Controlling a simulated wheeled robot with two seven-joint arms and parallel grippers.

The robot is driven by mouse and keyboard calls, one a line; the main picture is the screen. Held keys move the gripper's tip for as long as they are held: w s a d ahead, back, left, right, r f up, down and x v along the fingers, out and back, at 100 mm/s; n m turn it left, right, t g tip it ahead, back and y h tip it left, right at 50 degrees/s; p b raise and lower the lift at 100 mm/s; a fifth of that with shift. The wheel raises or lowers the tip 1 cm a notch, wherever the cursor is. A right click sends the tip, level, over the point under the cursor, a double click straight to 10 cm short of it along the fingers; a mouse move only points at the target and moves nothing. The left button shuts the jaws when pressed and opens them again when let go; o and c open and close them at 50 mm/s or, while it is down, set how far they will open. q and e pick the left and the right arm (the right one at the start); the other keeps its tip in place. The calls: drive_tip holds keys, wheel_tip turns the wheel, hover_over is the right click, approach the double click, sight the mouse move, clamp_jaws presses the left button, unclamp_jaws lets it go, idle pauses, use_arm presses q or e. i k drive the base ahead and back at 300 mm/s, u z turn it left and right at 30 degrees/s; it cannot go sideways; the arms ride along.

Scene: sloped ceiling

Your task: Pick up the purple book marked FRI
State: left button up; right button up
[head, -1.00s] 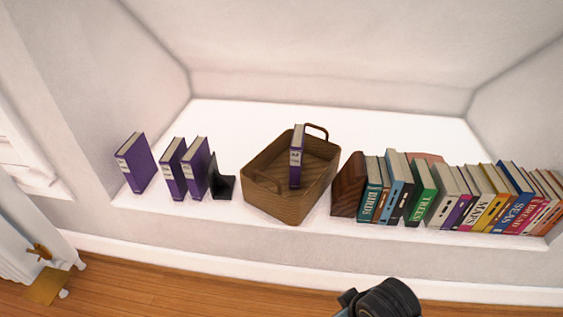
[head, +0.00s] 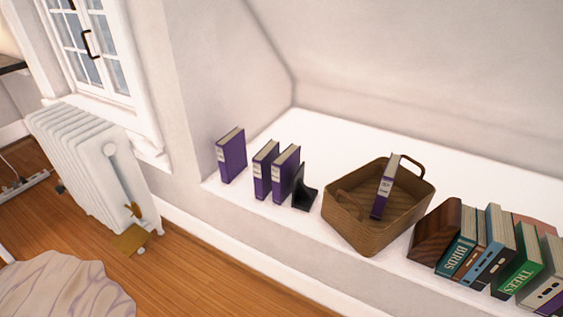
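Several purple books are in the head view, and their spine labels are too small to read, so I cannot tell which is marked FRI. One purple book (head: 231,156) stands alone at the left end of the white ledge. Two more purple books, one (head: 265,170) beside the other (head: 285,173), stand upright against a black bookend (head: 304,190). Another purple book (head: 384,188) stands tilted inside a brown wicker basket (head: 370,239). Neither of my grippers is in view.
The white ledge (head: 340,130) is clear behind the books. A wooden bookend (head: 436,232) and a row of coloured books (head: 489,245) stand right of the basket. A white radiator (head: 85,165) is at the left under a window. A rumpled cloth (head: 62,288) lies at lower left.

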sight(231, 150)
drive_tip(key=u, duration=0.55)
drive_tip(key=k, duration=0.65)
drive_tip(key=u, duration=0.6)
drive_tip(key=i, duration=1.1)
drive_tip(key=z, duration=1.15)
drive_tip(key=i, duration=0.7)
drive_tip(key=z, duration=0.85)
